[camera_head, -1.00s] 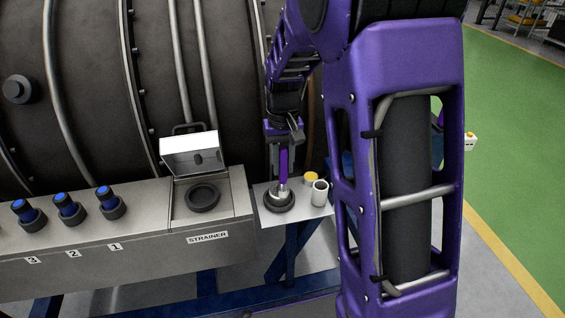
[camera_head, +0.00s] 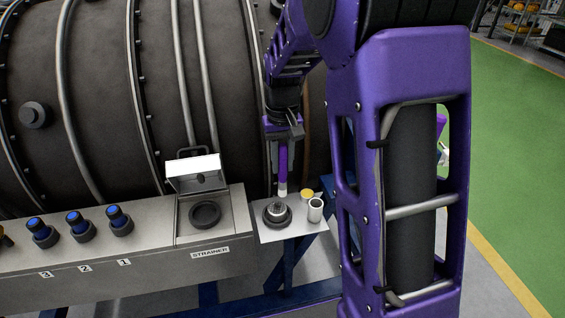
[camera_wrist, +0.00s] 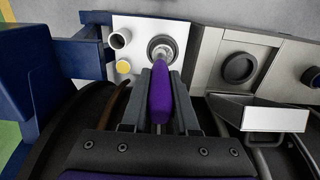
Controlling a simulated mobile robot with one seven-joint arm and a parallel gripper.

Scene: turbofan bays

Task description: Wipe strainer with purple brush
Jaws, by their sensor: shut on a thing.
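My gripper (camera_head: 283,150) is shut on the purple brush (camera_head: 283,165), which hangs upright with its pale head down. The brush head is above the dark round holder (camera_head: 277,215) on the small side shelf. In the wrist view the purple handle (camera_wrist: 160,98) lies between the fingers, and its far end overlaps the holder (camera_wrist: 162,50). The strainer (camera_head: 205,214) is a dark ring in the recess of the grey box labelled STRAINER, left of the shelf. Its lid (camera_head: 194,173) stands open behind it. The strainer also shows in the wrist view (camera_wrist: 240,68).
On the shelf (camera_head: 290,231), a yellow-topped jar (camera_head: 307,194) and a white cup (camera_head: 315,210) stand right of the holder. Several blue-capped plugs (camera_head: 77,225) line the bench at left. The large dark engine casing (camera_head: 100,100) rises behind.

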